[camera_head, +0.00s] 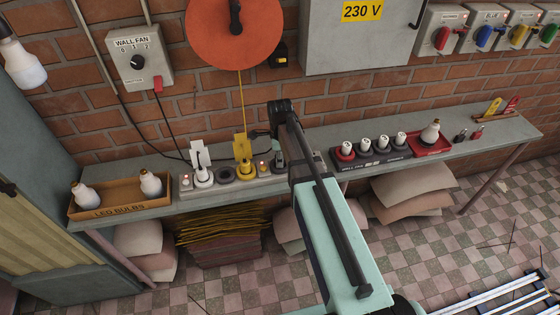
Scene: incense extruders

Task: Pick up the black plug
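A dark plug that looks like the black plug (279,158) stands upright at the right end of a pale socket strip (215,189) on the grey shelf, partly behind my arm. A white plug (202,174) and a yellow plug (243,170), each with a tag, stand in the strip to its left. My gripper (275,128) is at the far end of my arm, above and close to the dark plug. It is small, dark and partly hidden by my arm. I cannot tell whether its fingers are open or whether they touch the plug.
An LED bulbs tray (120,209) sits on the shelf at left. A dark socket block (372,158) with several white items and a red tray (431,146) with a bulb stand at right. An orange disc (236,50) with a yellow cord hangs on the brick wall behind.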

